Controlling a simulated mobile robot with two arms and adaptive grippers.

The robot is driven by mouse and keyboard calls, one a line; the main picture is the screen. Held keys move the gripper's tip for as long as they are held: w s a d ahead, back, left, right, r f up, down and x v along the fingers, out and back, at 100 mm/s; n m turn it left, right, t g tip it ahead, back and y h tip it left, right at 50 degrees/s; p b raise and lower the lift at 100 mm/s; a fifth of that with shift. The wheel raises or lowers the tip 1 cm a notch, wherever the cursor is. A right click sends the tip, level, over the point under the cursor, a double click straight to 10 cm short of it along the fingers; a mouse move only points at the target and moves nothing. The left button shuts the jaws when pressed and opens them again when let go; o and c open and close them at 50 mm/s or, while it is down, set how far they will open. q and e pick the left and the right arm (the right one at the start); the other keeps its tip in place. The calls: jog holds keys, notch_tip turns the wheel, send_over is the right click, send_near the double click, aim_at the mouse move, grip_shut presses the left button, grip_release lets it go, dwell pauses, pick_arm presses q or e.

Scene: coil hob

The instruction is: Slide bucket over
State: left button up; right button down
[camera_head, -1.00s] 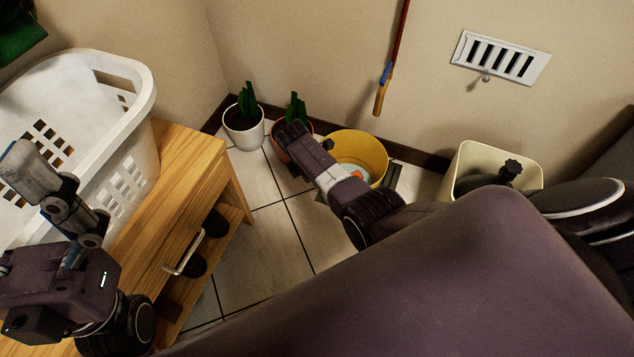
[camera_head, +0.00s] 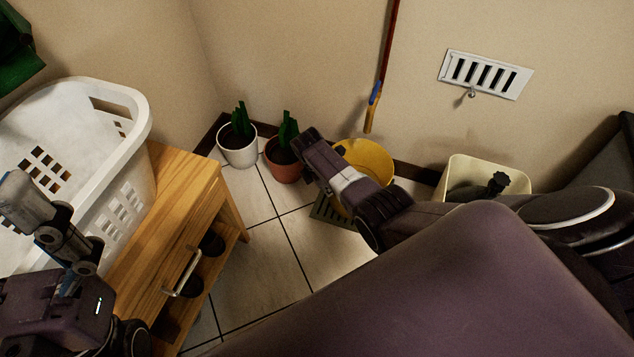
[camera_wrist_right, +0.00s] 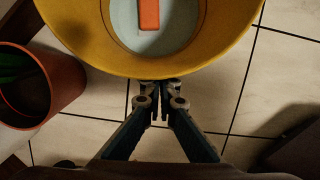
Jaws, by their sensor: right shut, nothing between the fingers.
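The yellow bucket (camera_head: 369,154) stands upright on the tiled floor near the back wall, partly hidden by my right arm. In the right wrist view its yellow wall (camera_wrist_right: 222,52) fills the top; a pale blue area and an orange block show inside. My right gripper (camera_wrist_right: 160,88) is shut and empty, its fingertips right at the bucket's near side; I cannot tell if they touch it. A dark floor grate (camera_head: 330,209) shows left of and in front of the bucket. My left gripper (camera_head: 35,205) is by the laundry basket, its fingers unclear.
A terracotta pot (camera_head: 285,172) and a white pot (camera_head: 237,156) stand left of the bucket. A cream bin (camera_head: 465,172) is at right. A wooden cabinet (camera_head: 160,222) carries a white basket (camera_head: 128,190). Floor tiles before the cabinet are clear.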

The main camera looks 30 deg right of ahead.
jog(key=v, duration=1.1)
jog(key=shift+s+f, duration=0.1)
